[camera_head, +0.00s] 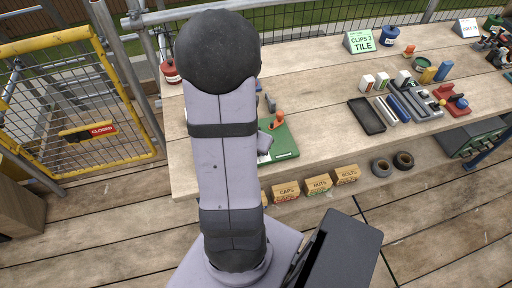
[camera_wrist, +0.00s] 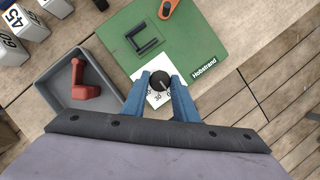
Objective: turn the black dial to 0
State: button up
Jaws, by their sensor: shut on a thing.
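The black dial (camera_wrist: 160,81) is a round knob with a light pointer line. It sits on a white scale plate (camera_wrist: 152,99) with printed numbers, of which 30 is readable, at the edge of a green board (camera_wrist: 205,40). My gripper (camera_wrist: 161,84) has its two blue fingers on either side of the dial, shut on it. The pointer line slants in the wrist view, and I cannot tell which number it marks. In the head view my arm hides the dial; part of the green board (camera_head: 285,143) shows beside it.
A grey tray (camera_wrist: 57,72) with a red part (camera_wrist: 84,82) lies left of the dial. An orange lever (camera_wrist: 169,8) and a black bracket (camera_wrist: 143,38) are on the board. Numbered blocks (camera_wrist: 27,22) stand upper left. Bare wood lies right of the board.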

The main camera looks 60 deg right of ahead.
dwell(0.3)
jog(key=o, duration=1)
notch_tip(320, 180, up, 10)
jog(key=p, duration=0.9)
